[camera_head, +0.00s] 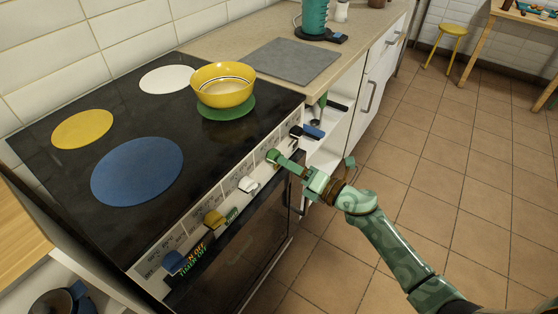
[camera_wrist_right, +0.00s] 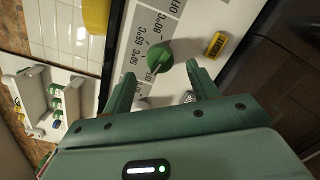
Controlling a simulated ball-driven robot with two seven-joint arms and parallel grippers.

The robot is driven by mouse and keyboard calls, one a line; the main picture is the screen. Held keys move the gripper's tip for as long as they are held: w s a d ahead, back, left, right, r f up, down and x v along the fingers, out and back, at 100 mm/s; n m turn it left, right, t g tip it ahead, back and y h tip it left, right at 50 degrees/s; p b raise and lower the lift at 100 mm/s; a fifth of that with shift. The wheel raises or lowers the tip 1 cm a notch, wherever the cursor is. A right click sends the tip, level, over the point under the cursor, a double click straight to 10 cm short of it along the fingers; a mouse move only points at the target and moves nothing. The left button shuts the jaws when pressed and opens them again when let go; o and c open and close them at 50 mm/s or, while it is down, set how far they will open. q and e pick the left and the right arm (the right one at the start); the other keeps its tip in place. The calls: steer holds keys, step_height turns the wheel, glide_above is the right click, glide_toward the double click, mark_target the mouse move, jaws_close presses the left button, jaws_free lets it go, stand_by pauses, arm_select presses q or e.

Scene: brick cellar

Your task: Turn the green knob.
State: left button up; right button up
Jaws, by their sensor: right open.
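The green knob (camera_wrist_right: 158,57) sits on the white stove panel, beside a printed temperature scale. Its narrow pointer is turned to the lower left in the right wrist view. In the head view the knob (camera_head: 272,156) is partly covered by my right gripper (camera_head: 284,161). My right gripper (camera_wrist_right: 158,72) is open, with one finger on each side of the knob and visible gaps between. I cannot tell how deep the fingers reach around it. My left gripper is not in view.
The black stove top carries a yellow bowl (camera_head: 222,88) on the green plate (camera_head: 226,108). White (camera_head: 248,184), yellow (camera_head: 212,219) and blue (camera_head: 173,262) knobs line the same panel. A blue-and-black item (camera_head: 312,132) is near the panel's far end. The tiled floor (camera_head: 420,170) at right is clear.

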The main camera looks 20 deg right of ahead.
mark_target(275, 157)
steer(key=x, duration=0.4)
steer(key=shift+w+a+b, duration=0.15)
steer(key=shift+w+b, duration=0.05)
steer(key=shift+b, duration=0.1)
steer(key=c, duration=1)
